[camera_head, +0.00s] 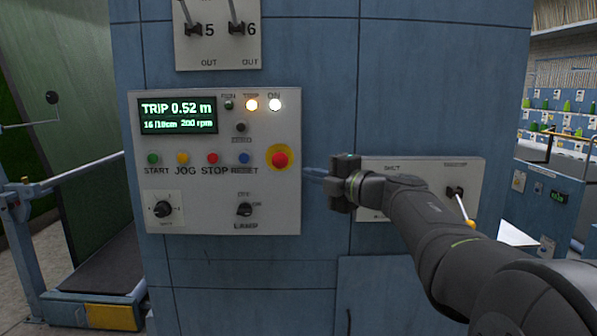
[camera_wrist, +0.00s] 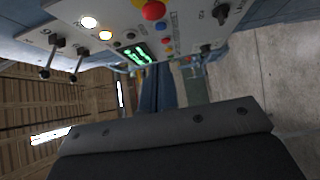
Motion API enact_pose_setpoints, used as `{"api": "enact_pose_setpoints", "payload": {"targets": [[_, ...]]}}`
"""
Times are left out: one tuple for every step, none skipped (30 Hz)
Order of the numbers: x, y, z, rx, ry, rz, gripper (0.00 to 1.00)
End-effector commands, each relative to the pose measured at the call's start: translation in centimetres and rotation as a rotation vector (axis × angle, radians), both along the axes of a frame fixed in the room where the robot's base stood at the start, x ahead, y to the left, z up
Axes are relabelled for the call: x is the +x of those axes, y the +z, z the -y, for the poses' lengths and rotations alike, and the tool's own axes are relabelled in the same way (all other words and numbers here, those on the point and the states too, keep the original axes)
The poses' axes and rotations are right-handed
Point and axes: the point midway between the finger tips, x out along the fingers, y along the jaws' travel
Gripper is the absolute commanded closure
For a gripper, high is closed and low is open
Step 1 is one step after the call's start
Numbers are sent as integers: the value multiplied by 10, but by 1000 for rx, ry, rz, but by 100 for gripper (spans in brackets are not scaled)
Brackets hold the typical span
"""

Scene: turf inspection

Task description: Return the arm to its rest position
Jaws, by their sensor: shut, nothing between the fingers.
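My arm (camera_head: 440,225) reaches in from the lower right in the head view. My gripper (camera_head: 312,175) is shut and empty, in front of the blue cabinet just right of the control panel (camera_head: 220,215). I cannot tell how far it is from the cabinet face. In the wrist view a dark grey part of my gripper fills the bottom, and the fingertips are not clear there. The panel shows sideways at the top of the wrist view, with the red stop button (camera_wrist: 153,10) near the upper middle.
The display (camera_head: 178,113) reads TRIP 0.52 m, and the TRIP and ON lamps are lit. A second panel (camera_head: 420,170) with a lever (camera_head: 460,203) lies behind my arm. Two levers (camera_head: 214,28) sit above. A belt frame (camera_head: 90,270) stands left. More machines (camera_head: 560,120) stand far right.

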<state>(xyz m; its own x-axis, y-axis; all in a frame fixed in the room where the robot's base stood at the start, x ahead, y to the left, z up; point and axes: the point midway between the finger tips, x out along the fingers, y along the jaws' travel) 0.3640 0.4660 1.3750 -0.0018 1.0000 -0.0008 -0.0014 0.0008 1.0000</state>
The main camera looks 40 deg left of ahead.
Motion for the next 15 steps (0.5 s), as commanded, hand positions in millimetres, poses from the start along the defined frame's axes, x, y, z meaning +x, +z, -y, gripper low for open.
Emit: {"api": "enact_pose_setpoints", "payload": {"targets": [[0,0,5,0,-1,0,100],[0,0,7,0,-1,0,100],[0,0,9,0,0,0,100],[0,0,10,0,0,0,100],[0,0,11,0,0,0,100],[0,0,12,0,0,0,100],[0,0,12,0,1,0,100],[0,0,12,0,1,0,100],[0,0,12,0,1,0,100],[0,0,12,0,1,0,100],[0,0,12,0,1,0,100],[0,0,12,0,1,0,100],[0,0,12,0,1,0,100],[0,0,11,0,1,0,100],[0,0,11,0,1,0,100]]}}
